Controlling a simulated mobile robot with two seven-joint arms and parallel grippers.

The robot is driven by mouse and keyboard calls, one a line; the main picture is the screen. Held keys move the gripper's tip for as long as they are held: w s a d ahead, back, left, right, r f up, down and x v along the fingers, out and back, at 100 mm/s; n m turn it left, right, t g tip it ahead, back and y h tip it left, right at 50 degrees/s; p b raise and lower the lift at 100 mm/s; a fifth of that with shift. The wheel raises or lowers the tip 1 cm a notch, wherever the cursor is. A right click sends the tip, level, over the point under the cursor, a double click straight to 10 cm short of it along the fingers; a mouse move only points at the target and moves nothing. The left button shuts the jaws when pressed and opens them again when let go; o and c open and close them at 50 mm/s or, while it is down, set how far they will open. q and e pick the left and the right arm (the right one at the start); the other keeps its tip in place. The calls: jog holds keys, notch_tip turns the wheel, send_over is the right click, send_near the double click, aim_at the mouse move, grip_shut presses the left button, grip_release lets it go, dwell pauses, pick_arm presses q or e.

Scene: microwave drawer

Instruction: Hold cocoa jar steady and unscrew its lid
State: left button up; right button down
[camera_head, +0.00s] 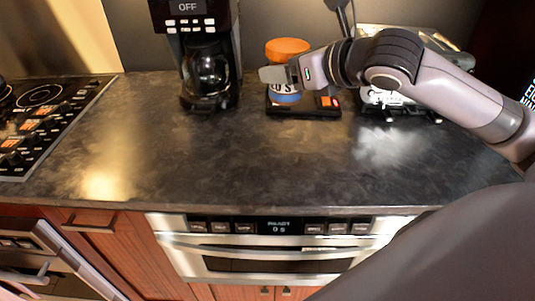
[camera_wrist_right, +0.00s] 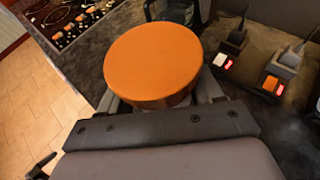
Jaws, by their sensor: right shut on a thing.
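The cocoa jar (camera_head: 285,96) stands upright at the back of the counter, with an orange lid (camera_head: 288,47) on top. Its body is white and blue, and my right gripper covers much of it. My right gripper (camera_head: 282,74) reaches in from the right and is shut on the jar's body, below the lid. In the right wrist view the round orange lid (camera_wrist_right: 153,64) fills the upper middle, with the fingers on either side of the jar under it. My left gripper is in neither view.
A coffee maker (camera_head: 208,60) stands left of the jar. A dark device with an orange-red light (camera_head: 329,102) sits by the jar's base. A stovetop (camera_head: 40,115) is at the left. The front of the counter (camera_head: 240,160) is clear, above a built-in microwave drawer (camera_head: 270,255).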

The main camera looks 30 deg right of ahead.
jog(key=shift+w+d+r, duration=0.1)
jog(key=shift+w+r, duration=0.05)
jog(key=shift+r, duration=0.3)
jog(key=shift+w+d+r, duration=0.1)
jog(key=shift+w+r, duration=0.05)
jog(key=shift+r, duration=0.3)
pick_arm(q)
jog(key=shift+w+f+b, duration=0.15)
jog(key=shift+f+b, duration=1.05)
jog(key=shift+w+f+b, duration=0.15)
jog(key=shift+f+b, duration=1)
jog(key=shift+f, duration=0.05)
pick_arm(e)
jog(key=shift+f, duration=9.8)
jog(key=shift+f, duration=0.2)
jog(key=shift+c, duration=0.8)
grip_release()
jog(key=shift+r, duration=0.15)
